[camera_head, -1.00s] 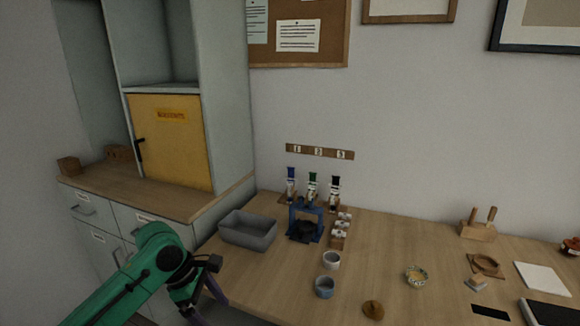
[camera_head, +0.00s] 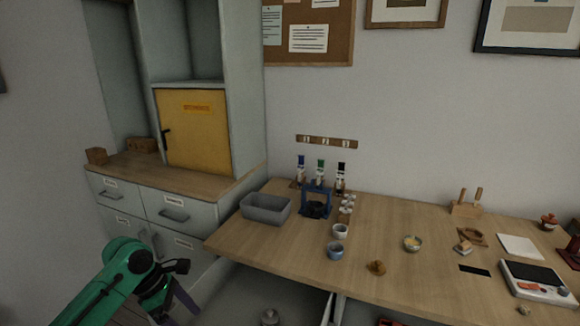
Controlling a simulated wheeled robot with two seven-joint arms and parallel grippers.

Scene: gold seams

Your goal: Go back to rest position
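My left arm, green with dark joints, comes in at the lower left. Its gripper (camera_head: 176,306) points down in front of the drawer cabinet, left of the table's front edge and apart from it. Its purplish fingers are partly cut off by the bottom of the picture, so I cannot tell whether they are open or shut. No held object shows. My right arm and gripper are not in view.
The wooden table (camera_head: 385,255) holds a grey bin (camera_head: 266,210), a blue stand (camera_head: 317,202), a white cup (camera_head: 340,231), a blue-grey cup (camera_head: 335,251), a small bowl (camera_head: 412,243) and a scale (camera_head: 538,284). The drawer cabinet (camera_head: 172,213) with a yellow door (camera_head: 196,132) stands left.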

